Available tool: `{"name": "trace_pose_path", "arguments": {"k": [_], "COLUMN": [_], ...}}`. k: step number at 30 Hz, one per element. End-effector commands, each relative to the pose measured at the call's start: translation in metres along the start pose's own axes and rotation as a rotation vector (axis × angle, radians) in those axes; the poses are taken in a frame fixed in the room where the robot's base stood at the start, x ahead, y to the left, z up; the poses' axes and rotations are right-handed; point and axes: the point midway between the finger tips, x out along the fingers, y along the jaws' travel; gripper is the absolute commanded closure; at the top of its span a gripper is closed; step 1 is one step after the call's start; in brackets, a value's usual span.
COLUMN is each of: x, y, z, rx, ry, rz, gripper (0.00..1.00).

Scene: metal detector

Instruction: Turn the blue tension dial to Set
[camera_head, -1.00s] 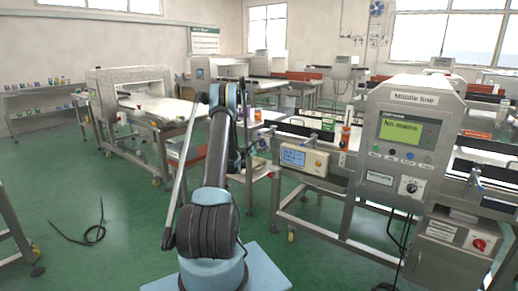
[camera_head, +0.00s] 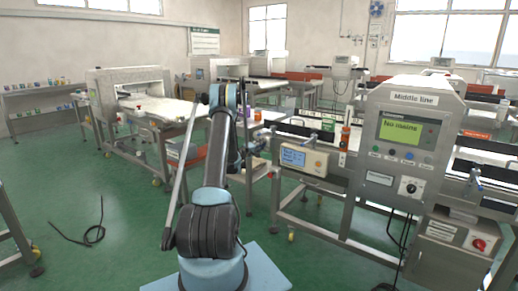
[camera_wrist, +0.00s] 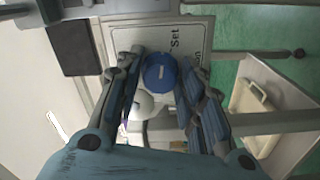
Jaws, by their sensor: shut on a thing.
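The blue tension dial (camera_wrist: 160,76) shows in the wrist view as a round blue knob with a pale mark on its face. It sits in front of a pale label plate (camera_wrist: 183,40) with the word "Set" and more lettering partly covered. My gripper (camera_wrist: 161,82) has one finger on each side of the dial and is shut on it. In the head view my arm's end is hidden behind its own links and the conveyor frame, and the dial cannot be made out there.
A white rounded part (camera_wrist: 141,104) lies just below the dial in the wrist view. A yellow-cased display box (camera_head: 304,160) hangs on the conveyor frame.

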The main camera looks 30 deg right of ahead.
Motion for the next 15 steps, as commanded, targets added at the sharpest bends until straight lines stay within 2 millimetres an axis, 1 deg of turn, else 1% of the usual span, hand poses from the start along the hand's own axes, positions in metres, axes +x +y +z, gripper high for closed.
{"name": "trace_pose_path", "arguments": {"k": [1, 6, 15], "x": [0.0012, 0.0011, 0.0009], "y": [-0.0002, -0.0004, -0.0006], "z": [0.0038, 0.0038, 0.0038], "rx": [0.041, 0.176, 0.338], "ry": [-0.006, -0.006, -0.006], "rz": [0.000, 0.001, 0.001], "gripper": [0.88, 0.88, 0.88]}}
